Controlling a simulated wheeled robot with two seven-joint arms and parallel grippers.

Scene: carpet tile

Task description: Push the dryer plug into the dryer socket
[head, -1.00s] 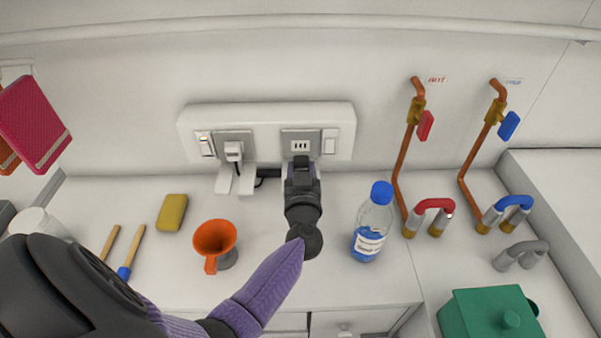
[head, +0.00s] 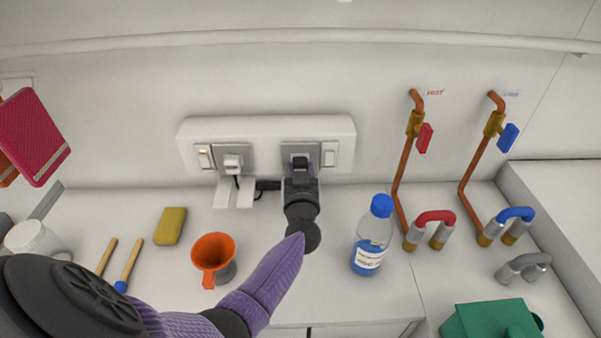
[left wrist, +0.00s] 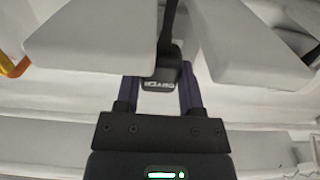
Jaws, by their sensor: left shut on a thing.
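My left gripper (head: 300,170) is at the right-hand socket plate (head: 300,148) on the white wall box. Its purple fingers (left wrist: 159,95) are shut on a black plug (left wrist: 160,80), which carries a light label that appears to read DRYER, upside down in the left wrist view. A dark cable runs up from the plug between two white blocks. In the head view the plug and gripper cover the socket's holes, so I cannot tell whether the pins are in. My right gripper is not in view.
A white plug (head: 233,162) sits in the left socket, beside a lit switch (head: 204,156). White tags (head: 234,193) hang below it. An orange funnel (head: 213,256), a yellow sponge (head: 170,225) and a blue-capped bottle (head: 373,236) stand on the counter.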

